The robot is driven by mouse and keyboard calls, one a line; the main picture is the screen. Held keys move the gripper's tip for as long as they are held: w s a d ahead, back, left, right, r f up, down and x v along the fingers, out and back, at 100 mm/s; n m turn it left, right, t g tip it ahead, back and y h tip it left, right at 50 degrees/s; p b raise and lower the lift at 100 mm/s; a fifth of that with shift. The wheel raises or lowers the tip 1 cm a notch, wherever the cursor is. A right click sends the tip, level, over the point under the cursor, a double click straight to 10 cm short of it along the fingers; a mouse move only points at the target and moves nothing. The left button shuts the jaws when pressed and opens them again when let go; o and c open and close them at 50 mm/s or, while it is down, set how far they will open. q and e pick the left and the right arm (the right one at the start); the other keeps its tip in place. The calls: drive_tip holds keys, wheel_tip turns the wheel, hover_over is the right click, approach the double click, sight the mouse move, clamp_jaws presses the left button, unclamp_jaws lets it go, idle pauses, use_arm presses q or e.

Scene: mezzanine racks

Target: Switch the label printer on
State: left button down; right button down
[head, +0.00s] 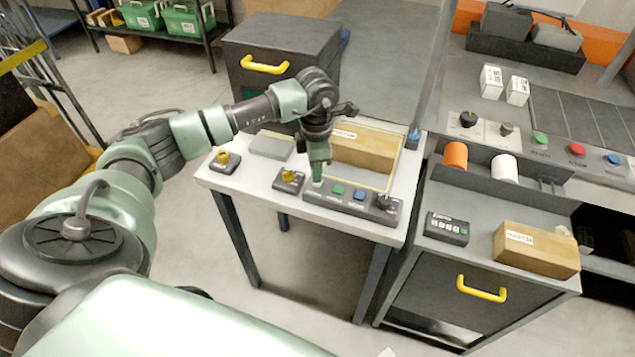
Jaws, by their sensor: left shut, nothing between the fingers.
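A dark control strip (352,206) lies along the front edge of the white table (232,185). It carries a green button (338,189), a blue button (360,195) and a black knob at its right end. Its small lettering is too blurred to read, and I cannot tell which device is the label printer. My left gripper (318,180) is shut and empty, pointing down at the left end of the strip. It hides that end, and I cannot tell whether the fingertips touch it. My right gripper is out of view.
Right of the table, a cabinet (455,265) bears a keypad (447,228) and another box (536,249).

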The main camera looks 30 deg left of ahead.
use_arm(q)
drive_tip(key=shift+s+f+b, duration=0.1)
drive_tip(key=shift+f+b, duration=0.8)
drive_tip(key=shift+f, duration=0.15)
idle(0.6)
drive_tip(key=shift+r+p, duration=0.55)
drive_tip(key=shift+r, duration=0.25)
drive_tip(key=shift+r+p, duration=1.5)
drive_tip(key=shift+r, duration=1.25)
